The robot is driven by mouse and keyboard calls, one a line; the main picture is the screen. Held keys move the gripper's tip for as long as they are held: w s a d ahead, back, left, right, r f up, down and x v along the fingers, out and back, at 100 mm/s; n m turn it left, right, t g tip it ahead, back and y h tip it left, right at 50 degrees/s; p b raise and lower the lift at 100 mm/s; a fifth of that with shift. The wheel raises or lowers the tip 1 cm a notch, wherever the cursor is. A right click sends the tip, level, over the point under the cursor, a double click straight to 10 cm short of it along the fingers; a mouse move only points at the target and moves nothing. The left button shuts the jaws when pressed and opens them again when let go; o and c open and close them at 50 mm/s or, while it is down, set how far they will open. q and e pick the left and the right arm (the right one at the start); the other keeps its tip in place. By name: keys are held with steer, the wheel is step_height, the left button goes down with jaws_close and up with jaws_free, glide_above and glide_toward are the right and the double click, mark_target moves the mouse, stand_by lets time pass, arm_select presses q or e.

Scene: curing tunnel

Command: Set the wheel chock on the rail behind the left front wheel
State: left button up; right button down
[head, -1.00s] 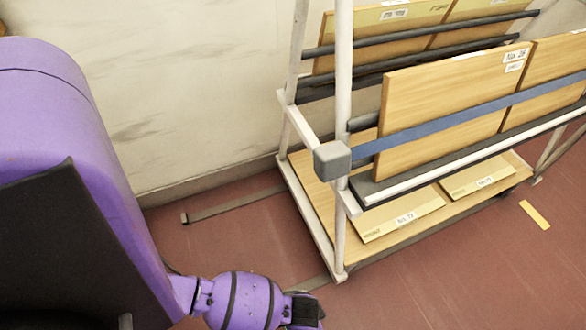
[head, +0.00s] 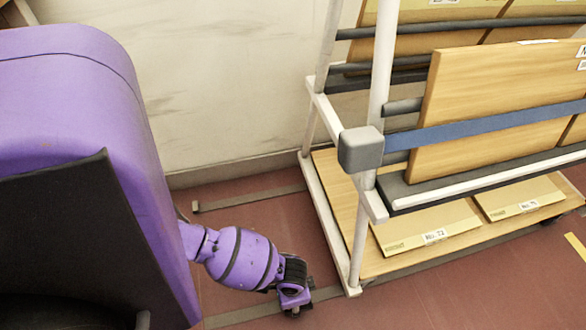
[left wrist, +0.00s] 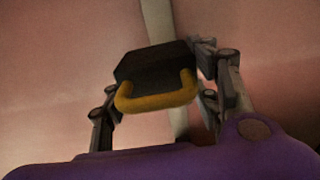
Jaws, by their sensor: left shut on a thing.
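My left gripper (left wrist: 158,90) is shut on the wheel chock (left wrist: 155,67), a dark block with a yellow loop handle, in the left wrist view. In the head view my left wrist (head: 294,298) is low over the floor, left of the cart's near corner; the chock cannot be made out there. The near rail (head: 240,314), a grey floor strip, passes below my wrist toward the cart. In the left wrist view a pale strip (left wrist: 158,18) runs behind the chock; contact cannot be judged. The cart's left front wheel is not visible. My right gripper is not in view.
The cart (head: 330,225) has a white frame and carries wooden panels (head: 500,100) behind a blue strap. A grey corner block (head: 360,150) sticks out at its near end. A second rail (head: 250,199) lies near the wall (head: 240,80). Red floor between the rails is clear.

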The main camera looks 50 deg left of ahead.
arm_select(q)
steer(key=f, duration=0.1)
steer(key=f+b, duration=0.1)
steer(key=f, duration=0.1)
steer(key=f+b, duration=0.1)
steer(key=shift+w+a+f, duration=0.15)
steer(key=shift+w+a, duration=0.1)
steer(key=shift+a, duration=0.15)
steer(key=shift+f, duration=0.15)
steer(key=o, duration=1.3)
steer(key=shift+o, duration=1.1)
